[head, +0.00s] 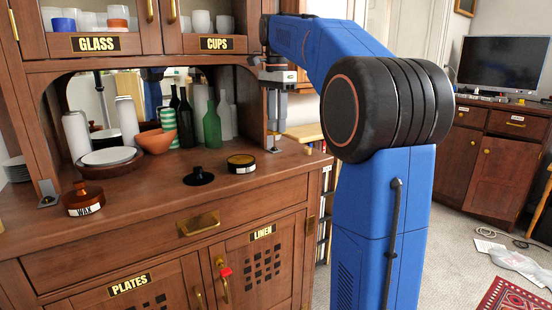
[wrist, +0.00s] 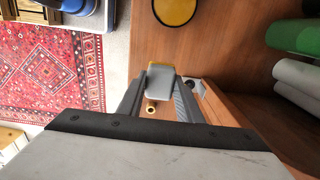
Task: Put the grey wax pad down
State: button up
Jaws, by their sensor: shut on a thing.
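The grey wax pad (wrist: 161,82), a small grey block with a yellow edge, is between the two fingers of my gripper (wrist: 162,92) in the wrist view. The gripper is shut on it. In the head view my gripper (head: 275,146) points down near the right post of the cabinet, over the right end of the wooden counter (head: 150,225). The pad is too small to make out clearly there. A brown jar labelled WAX (head: 83,200) stands at the counter's left front.
The counter's front middle is clear.

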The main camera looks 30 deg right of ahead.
jog(key=shift+f, duration=4.5)
jog(key=o, duration=0.9)
jog(key=shift+o, duration=0.2)
jog(key=shift+f, duration=0.1)
notch_tip(320, 180, up, 17)
send_over(275, 120)
jog(key=shift+w, duration=0.1)
